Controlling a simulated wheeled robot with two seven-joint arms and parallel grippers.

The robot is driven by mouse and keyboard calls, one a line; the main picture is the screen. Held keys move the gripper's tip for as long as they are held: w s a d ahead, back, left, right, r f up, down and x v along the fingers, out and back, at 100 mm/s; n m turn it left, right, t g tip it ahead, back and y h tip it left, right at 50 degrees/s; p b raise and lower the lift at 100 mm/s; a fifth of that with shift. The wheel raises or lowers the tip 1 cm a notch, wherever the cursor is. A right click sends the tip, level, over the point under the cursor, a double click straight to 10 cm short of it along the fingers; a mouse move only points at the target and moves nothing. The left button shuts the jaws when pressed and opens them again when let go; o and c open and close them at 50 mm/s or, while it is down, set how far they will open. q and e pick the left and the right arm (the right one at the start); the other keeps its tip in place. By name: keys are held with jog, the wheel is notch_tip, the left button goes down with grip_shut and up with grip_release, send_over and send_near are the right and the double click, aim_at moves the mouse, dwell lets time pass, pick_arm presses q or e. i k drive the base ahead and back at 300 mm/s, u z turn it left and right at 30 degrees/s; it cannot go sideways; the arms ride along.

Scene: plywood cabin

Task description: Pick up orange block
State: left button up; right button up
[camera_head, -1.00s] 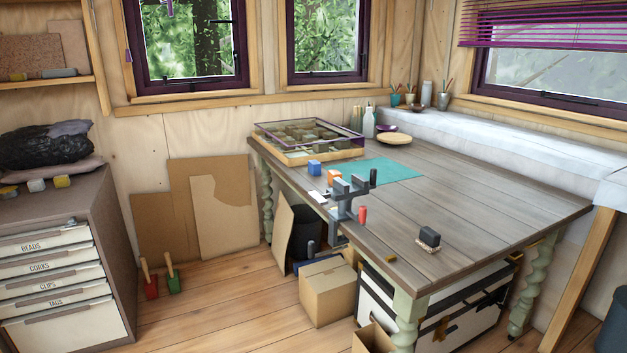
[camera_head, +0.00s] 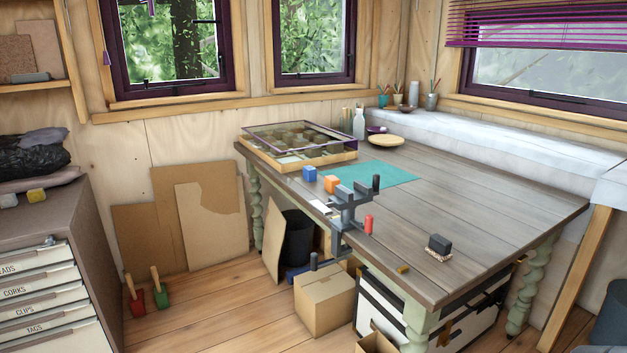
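The orange block (camera_head: 331,184) sits on the wooden table (camera_head: 480,215) near its left edge, at the near left corner of the teal mat. A blue block (camera_head: 309,173) stands just left of and behind it. A grey clamp-like fixture (camera_head: 347,210) at the table edge stands close in front of the orange block. Neither of my grippers shows in the head view.
A glass-topped display case (camera_head: 300,145) is behind the blocks, and a teal mat (camera_head: 380,175) lies to the right. A black block-shaped brush (camera_head: 438,246) lies near the front. Cardboard boxes (camera_head: 325,300) and a dark bin (camera_head: 296,236) stand on the floor by the table. Open floor lies at front left.

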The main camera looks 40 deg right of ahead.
aim_at(330, 182)
jog(key=i, duration=2.3)
jog(key=z, duration=1.7)
